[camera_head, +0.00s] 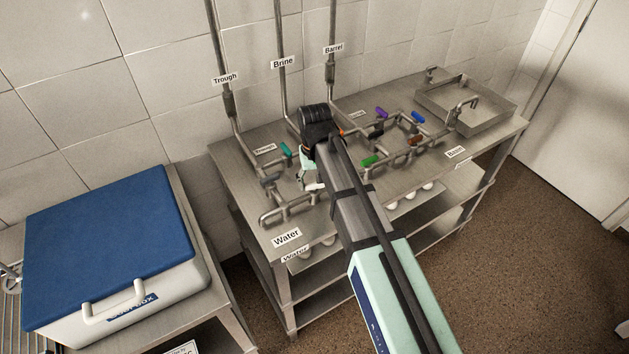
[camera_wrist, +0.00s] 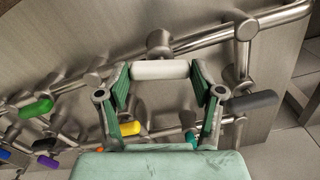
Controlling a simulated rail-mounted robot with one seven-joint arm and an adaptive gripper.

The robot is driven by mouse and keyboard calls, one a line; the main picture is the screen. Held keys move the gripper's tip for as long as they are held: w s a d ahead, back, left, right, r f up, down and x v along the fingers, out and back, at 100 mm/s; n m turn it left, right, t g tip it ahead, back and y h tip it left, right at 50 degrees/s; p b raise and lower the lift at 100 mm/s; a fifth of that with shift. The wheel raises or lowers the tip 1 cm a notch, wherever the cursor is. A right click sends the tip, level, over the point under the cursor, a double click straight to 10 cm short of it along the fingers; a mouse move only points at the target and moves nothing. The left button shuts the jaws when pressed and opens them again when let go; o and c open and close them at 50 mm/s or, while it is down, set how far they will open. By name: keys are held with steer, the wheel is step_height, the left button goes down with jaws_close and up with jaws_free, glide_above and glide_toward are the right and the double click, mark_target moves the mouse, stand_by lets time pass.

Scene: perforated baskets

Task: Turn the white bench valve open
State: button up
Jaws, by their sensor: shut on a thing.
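The white bench valve (camera_wrist: 160,69) shows in the wrist view as a short white handle lying across the picture, next to a metal valve hub on a pipe. My gripper (camera_wrist: 160,76) is shut on it, with one green finger pad at each end of the handle. In the head view the white handle (camera_head: 315,187) shows low beside my gripper (camera_head: 308,168), over the left part of the steel bench (camera_head: 345,220). My arm hides part of the pipework there.
A grey handle (camera_wrist: 250,102), a yellow handle (camera_wrist: 130,128), a teal handle (camera_wrist: 192,138) and a green handle (camera_wrist: 36,108) sit close by on the pipes. Upright pipes rise behind the bench. A basin (camera_head: 480,115) is at the right; a blue-lidded cooler (camera_head: 110,235) stands left.

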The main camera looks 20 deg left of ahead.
mark_target(315, 183)
steer(key=shift+n, duration=1.7)
steer(key=o, duration=1.1)
steer(key=shift+f, duration=0.1)
steer(key=shift+o, duration=0.2)
step_height(315, 183, up, 12)
